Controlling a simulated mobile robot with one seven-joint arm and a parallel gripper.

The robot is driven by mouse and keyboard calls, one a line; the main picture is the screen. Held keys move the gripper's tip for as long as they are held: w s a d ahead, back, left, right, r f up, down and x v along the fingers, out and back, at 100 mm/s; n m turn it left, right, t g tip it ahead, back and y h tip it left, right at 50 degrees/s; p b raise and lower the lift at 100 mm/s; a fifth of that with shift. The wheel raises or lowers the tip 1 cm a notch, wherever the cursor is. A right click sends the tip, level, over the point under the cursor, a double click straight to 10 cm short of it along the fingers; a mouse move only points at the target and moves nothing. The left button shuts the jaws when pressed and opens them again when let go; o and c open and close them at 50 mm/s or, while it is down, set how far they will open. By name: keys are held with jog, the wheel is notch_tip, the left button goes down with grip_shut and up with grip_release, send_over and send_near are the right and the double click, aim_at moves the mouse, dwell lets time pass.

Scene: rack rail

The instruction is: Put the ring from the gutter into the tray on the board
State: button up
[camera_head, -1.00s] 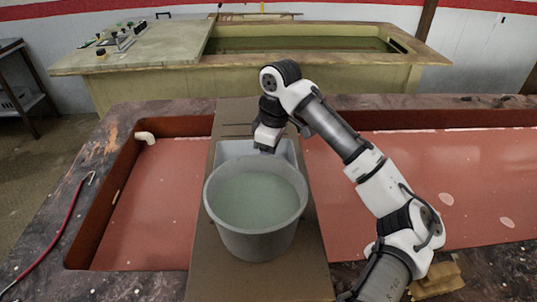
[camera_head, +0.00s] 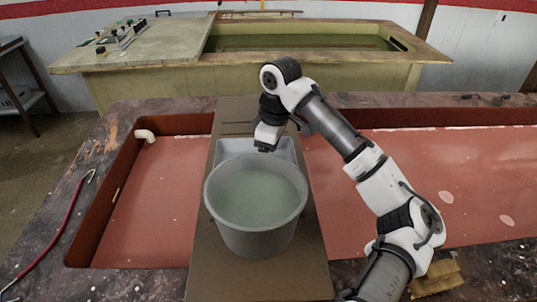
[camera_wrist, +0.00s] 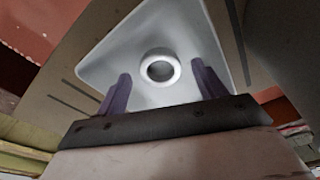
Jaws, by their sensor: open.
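The pale tray (camera_head: 286,149) sits on the brown board (camera_head: 212,258), behind a grey bucket. In the wrist view the tray (camera_wrist: 118,58) fills the upper middle. A white ring (camera_wrist: 160,54) appears to lie flat inside it, hole facing the camera. My gripper (camera_wrist: 161,70) is open, one finger on each side of the ring with a gap at both sides. In the head view my gripper (camera_head: 266,148) is over the tray, and the ring is hidden there. I cannot clearly tell the gutter apart; narrow dark slots (camera_head: 237,123) mark the board's far end.
The grey bucket (camera_head: 250,240), full of greenish liquid, stands on the board right in front of the tray. The board spans a wide reddish basin (camera_head: 150,210). A white pipe elbow (camera_head: 145,135) is at the basin's far left. A tank (camera_head: 290,66) stands behind.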

notch_tip(320, 180, up, 11)
jog(key=d+b, duration=0.1)
jog(key=shift+s+r, duration=0.15)
jog(key=shift+s, duration=0.15)
jog(key=shift+d, duration=0.2)
